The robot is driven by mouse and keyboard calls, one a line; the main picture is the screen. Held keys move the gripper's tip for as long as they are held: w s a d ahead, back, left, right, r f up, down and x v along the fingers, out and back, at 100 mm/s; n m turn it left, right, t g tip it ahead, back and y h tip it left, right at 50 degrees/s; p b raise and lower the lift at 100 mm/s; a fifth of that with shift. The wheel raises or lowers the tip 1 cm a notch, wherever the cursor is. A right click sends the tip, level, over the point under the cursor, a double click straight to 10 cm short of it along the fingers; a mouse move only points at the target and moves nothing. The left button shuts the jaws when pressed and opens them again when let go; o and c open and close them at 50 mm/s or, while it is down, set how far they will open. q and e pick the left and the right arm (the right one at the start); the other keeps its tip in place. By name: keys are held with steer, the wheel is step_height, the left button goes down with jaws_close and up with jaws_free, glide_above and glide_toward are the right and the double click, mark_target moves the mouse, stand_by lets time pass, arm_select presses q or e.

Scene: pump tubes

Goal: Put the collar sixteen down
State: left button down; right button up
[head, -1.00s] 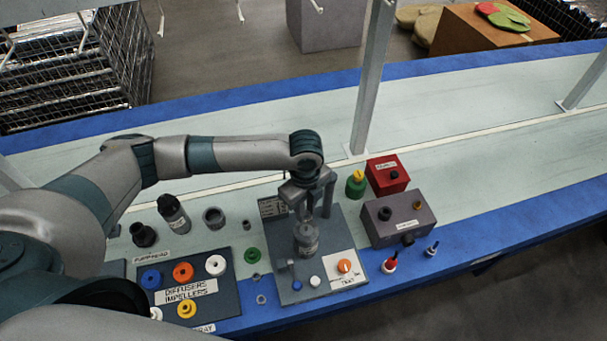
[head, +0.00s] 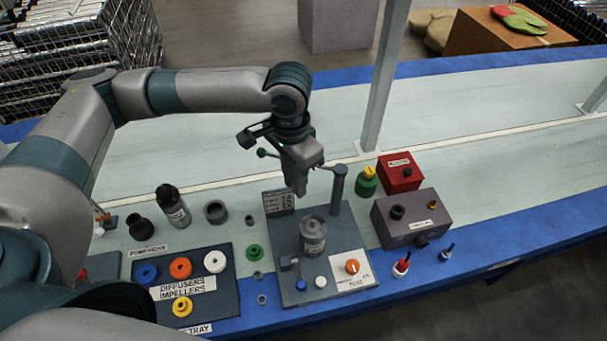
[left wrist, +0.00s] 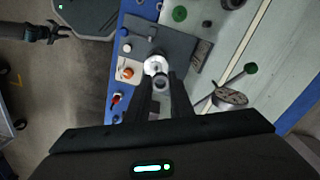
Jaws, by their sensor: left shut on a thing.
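My left gripper (head: 298,188) hangs above the test stand (head: 340,235), beside its grey post. In the left wrist view its fingers (left wrist: 161,86) are shut on a small grey ring (left wrist: 160,82), which looks like the collar; no number on it can be read. In the head view the fingers hide the ring. Below stands the grey pump body (head: 313,238), upright on the stand; in the left wrist view its bright round top (left wrist: 156,65) shows just beyond the ring, apart or touching cannot be told. My right gripper (left wrist: 64,29) shows at the far left of the left wrist view, fingers apart, empty.
A green-ended lever (left wrist: 250,68) on the post is close to my left gripper. A tray (head: 232,290) of coloured diffusers and impellers lies left of the stand. A purple-grey box (head: 405,222) and red box (head: 399,175) stand right. Small rings (head: 262,300) lie between tray and stand.

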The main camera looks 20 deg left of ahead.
arm_select(q)
steer(key=shift+s+a+r+n+b, duration=0.3)
steer(key=shift+s+r+n, duration=0.15)
steer(key=shift+n, duration=0.55)
steer(key=shift+s+a+r+n+b, duration=0.4)
steer(key=shift+s+n, duration=0.1)
steer(key=shift+n, duration=0.5)
steer(key=shift+s+a+r+n+b, duration=0.25)
steer(key=shift+s+r+n, duration=0.2)
steer(key=shift+n, duration=0.55)
